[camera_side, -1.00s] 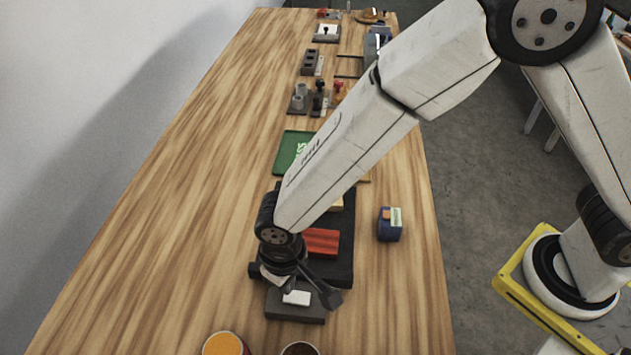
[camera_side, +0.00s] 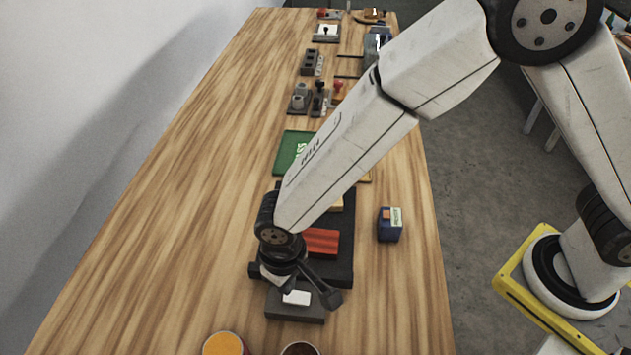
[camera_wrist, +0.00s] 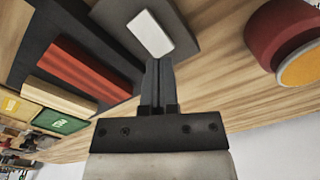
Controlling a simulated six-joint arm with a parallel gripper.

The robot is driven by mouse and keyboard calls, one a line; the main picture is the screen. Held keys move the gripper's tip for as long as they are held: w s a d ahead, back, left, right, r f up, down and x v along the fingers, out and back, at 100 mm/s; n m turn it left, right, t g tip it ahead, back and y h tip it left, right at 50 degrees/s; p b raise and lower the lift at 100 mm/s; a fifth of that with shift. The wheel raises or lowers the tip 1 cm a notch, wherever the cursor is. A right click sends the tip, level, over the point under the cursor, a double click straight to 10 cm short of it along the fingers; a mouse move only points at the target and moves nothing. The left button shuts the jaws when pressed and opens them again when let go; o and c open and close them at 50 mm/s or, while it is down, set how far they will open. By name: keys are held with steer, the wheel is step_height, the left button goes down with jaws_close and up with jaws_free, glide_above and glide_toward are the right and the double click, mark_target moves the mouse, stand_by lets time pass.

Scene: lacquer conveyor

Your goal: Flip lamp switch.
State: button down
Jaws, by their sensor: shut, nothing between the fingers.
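The lamp switch is a white rocker (camera_side: 297,297) on a dark grey base plate (camera_side: 296,314) near the front of the table. In the wrist view the white rocker (camera_wrist: 150,34) lies just beyond my fingertips, on its grey base (camera_wrist: 190,20). My gripper (camera_wrist: 157,62) is shut and empty, its two fingers together at the near edge of the rocker. I cannot tell whether the tips touch it. In the side view my gripper (camera_side: 285,290) is over the switch base and its fingertips are partly hidden.
A red block (camera_side: 321,242) sits on a black tray (camera_side: 345,262) behind the switch. A blue box (camera_side: 390,225) stands to the right. Two round containers, one orange-topped (camera_side: 223,344) and one dark-topped (camera_side: 300,349), stand in front. The table's left side is clear.

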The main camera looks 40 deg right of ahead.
steer(key=shift+f, duration=1.25)
stand_by(1.2)
steer(key=shift+r, duration=3.55)
steer(key=w+d+r+m+t, duration=0.1)
steer(key=d+r, duration=0.1)
steer(key=d, duration=0.6)
steer(key=w+d+r+m, duration=0.1)
steer(key=w+d+r, duration=0.1)
steer(key=d, duration=0.6)
steer(key=s+d+r, duration=0.1)
steer(key=s+d, duration=0.1)
steer(key=d, duration=0.5)
steer(key=s+d+m+t, duration=0.1)
steer(key=s+d, duration=0.2)
steer(key=d, duration=0.4)
steer(key=shift+r+t, duration=0.3)
steer(key=shift+r, duration=0.1)
